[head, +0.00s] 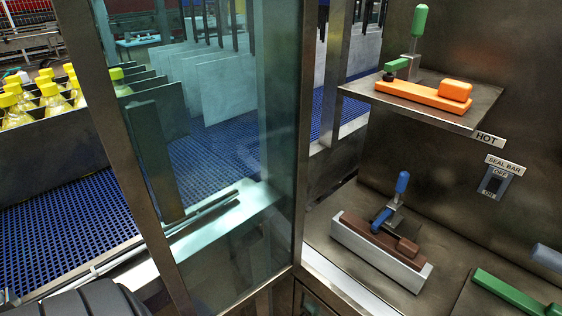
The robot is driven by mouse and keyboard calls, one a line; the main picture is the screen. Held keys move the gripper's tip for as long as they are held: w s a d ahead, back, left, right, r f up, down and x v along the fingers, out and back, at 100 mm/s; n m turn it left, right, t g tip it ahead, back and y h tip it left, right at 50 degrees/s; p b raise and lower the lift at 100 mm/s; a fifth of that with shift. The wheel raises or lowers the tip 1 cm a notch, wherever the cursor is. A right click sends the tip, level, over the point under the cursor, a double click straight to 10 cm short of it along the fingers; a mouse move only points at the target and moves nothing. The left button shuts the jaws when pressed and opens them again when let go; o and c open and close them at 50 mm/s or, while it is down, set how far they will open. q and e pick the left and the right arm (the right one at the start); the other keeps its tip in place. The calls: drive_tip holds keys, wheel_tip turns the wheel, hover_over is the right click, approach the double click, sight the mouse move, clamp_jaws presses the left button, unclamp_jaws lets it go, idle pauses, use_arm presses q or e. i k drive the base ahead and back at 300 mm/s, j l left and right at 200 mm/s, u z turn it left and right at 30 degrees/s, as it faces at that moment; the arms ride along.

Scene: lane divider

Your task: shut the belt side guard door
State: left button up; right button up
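The belt side guard door (118,140) is a tall clear panel in a metal frame, standing across the middle left of the head view. Its right side is by a metal post (312,110). Its left upright slants down toward the bottom of the picture. The blue belt (60,225) shows uncovered to the left of the panel and also through it. The door appears to stand open, though its hinges and latch cannot be made out. Neither of my grippers is in view.
Yellow-capped bottles (52,92) stand in a crate at the left. Upright pale dividers (228,88) stand over the belt. At the right, a shelf (490,98) holds an orange tool (425,95); below are a brown-and-white tool (375,240) and a seal bar switch (493,185).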

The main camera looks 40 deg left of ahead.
sight(200, 111)
drive_tip(key=j+u, duration=0.1)
drive_tip(key=u, duration=0.85)
